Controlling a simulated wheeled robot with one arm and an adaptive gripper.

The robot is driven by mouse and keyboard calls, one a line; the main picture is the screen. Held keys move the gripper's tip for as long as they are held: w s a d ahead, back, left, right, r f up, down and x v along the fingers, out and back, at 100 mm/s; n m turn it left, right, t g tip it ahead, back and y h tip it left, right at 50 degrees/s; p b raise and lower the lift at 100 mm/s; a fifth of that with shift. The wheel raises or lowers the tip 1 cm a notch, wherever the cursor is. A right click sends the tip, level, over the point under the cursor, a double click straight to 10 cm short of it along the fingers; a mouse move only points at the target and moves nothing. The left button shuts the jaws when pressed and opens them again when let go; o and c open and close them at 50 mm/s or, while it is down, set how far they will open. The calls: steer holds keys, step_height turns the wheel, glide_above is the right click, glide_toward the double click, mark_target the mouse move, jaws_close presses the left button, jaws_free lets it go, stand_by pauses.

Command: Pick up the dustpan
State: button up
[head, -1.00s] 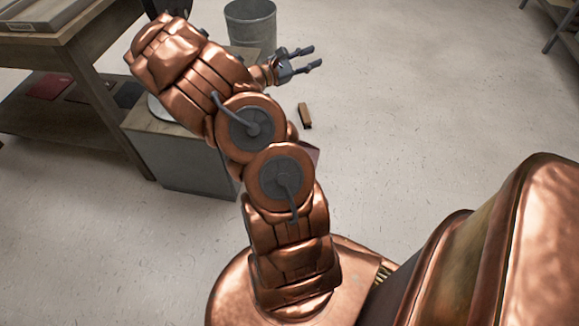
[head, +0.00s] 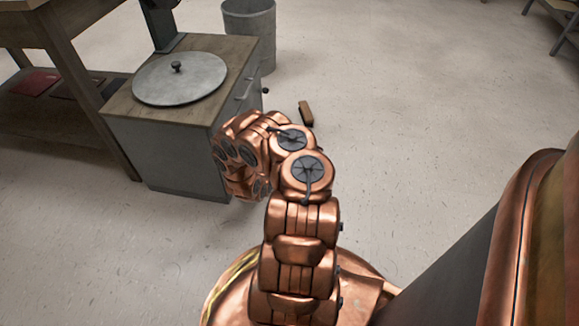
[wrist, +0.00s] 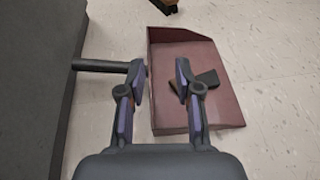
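In the wrist view the dark red dustpan (wrist: 168,110) lies on the floor, its tray to the right of centre. A dark rod (wrist: 95,65), which looks like its handle, points left towards the cabinet; its right end passes behind my left finger. A small dark brown piece (wrist: 208,79) shows over the tray, partly behind my right finger. My gripper (wrist: 160,68) is open and empty, its fingers apart above the tray's left edge and the rod's end. In the head view my arm hides the dustpan and gripper.
A grey cabinet (head: 165,155) with a wooden top and round metal lid (head: 180,78) stands close left of my arm. A brown brush-like block (head: 306,113) lies on the floor beyond. A metal bin (head: 250,35) stands behind.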

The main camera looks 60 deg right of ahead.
steer(key=shift+n+t+y, duration=0.3)
steer(key=shift+t+y, duration=0.1)
steer(key=shift+y, duration=0.1)
steer(key=a+f, duration=0.1)
steer(key=f, duration=0.3)
steer(key=w+a+f+b, duration=0.1)
steer(key=f, duration=0.1)
steer(key=shift+a, duration=0.35)
steer(key=shift+w+d+f, duration=0.1)
steer(key=shift+d+f, duration=0.05)
steer(key=shift+f, duration=0.05)
steer(key=shift+b+x, duration=0.6)
steer(key=shift+x, duration=0.2)
steer(key=b+x, duration=0.2)
steer(key=x, duration=0.1)
steer(key=b+x, duration=0.1)
steer(key=x, duration=0.1)
steer(key=shift+s+d+r, duration=0.15)
steer(key=shift+s+r, duration=0.05)
steer(key=shift+s, duration=0.1)
steer(key=shift+w+d, duration=0.1)
steer(key=shift+d, duration=0.2)
steer(key=shift+c, duration=0.2)
jaws_close()
